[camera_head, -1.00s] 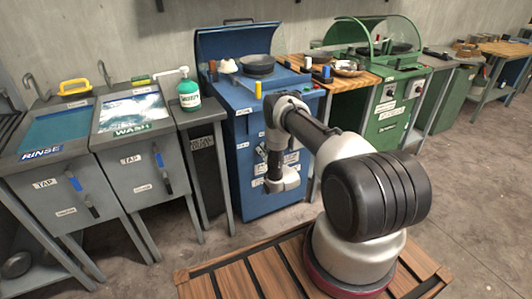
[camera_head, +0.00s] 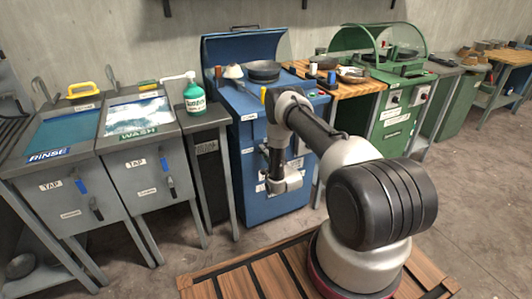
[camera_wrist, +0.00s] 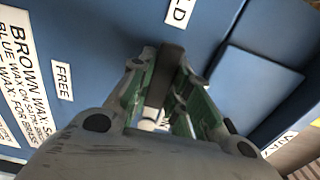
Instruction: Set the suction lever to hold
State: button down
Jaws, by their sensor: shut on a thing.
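The blue machine (camera_head: 243,152) stands behind my arm, with labels on its front. In the wrist view its blue front (camera_wrist: 110,25) carries a FREE label (camera_wrist: 64,81) at left and a partly cut-off label ending in "LD" (camera_wrist: 179,12) at the top. A dark lever (camera_wrist: 165,65) stands between the two fingers of my gripper (camera_wrist: 165,85), which is shut on it. The lever's upper end lies just below the "LD" label. In the head view my gripper (camera_head: 266,152) is at the machine's front, and the lever cannot be made out there.
A black bowl (camera_head: 263,70) sits on top of the blue machine. Wash (camera_head: 140,150) and rinse (camera_head: 60,175) sinks and a green bottle (camera_head: 194,97) stand at left. A green machine (camera_head: 392,120) stands at right. The floor in front is partly free.

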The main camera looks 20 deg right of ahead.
dwell(0.5)
jog(key=c, duration=1.3)
grip_release()
jog(key=shift+s, duration=0.15)
jog(key=s, duration=1.1)
jog(key=shift+s+d, duration=0.25)
jog(key=shift+s, duration=0.15)
